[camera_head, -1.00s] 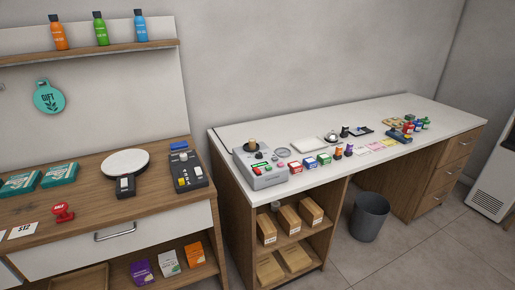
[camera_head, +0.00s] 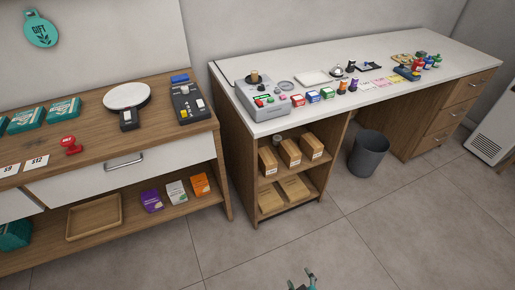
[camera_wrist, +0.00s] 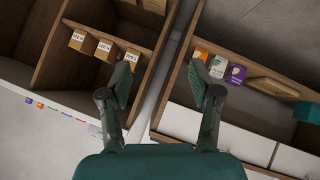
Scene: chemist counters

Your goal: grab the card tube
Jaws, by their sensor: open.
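I cannot clearly make out a card tube. A small tan cylinder (camera_head: 254,76) stands upright on the grey machine (camera_head: 263,99) at the left end of the white counter, and it may be the card tube. A small grey round thing (camera_head: 277,139) sits on the upper shelf under that counter, too small to identify. My gripper (camera_head: 302,280) shows at the bottom edge of the head view, over the floor and well away from both. In the wrist view my gripper (camera_wrist: 160,75) is open and empty, with shelves beyond its fingers.
The shelf unit under the white counter holds several cardboard boxes (camera_head: 289,152). A wooden counter stands at left, with a paddle-like mirror (camera_head: 127,96), a card terminal (camera_head: 187,103) and a red stamp (camera_head: 71,146). A grey bin (camera_head: 367,154) stands on the floor. The front floor is clear.

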